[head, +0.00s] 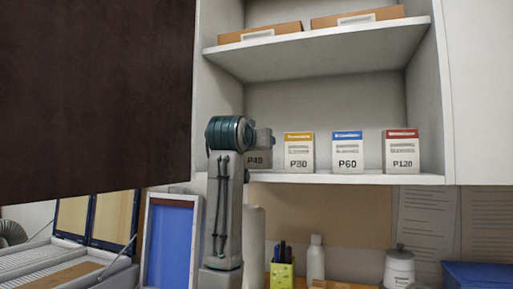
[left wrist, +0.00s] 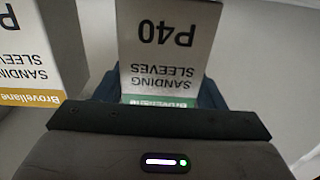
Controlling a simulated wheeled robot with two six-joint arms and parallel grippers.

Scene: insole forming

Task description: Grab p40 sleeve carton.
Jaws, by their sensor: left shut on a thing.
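The P40 sleeve carton (head: 259,160) stands at the left end of the lower shelf, mostly hidden behind my left gripper (head: 263,140) in the head view. In the left wrist view the P40 carton (left wrist: 170,50) appears upside down, with a green band, between the dark blue fingers of my left gripper (left wrist: 162,92). The gripper is shut on the carton. My right gripper is in neither view.
The P80 carton (head: 299,153) stands close beside P40, then P60 (head: 348,152) and P120 (head: 401,151) on the lower shelf (head: 330,178). The upper shelf (head: 320,50) holds two brown boxes. A dark brown panel (head: 95,90) fills the upper left.

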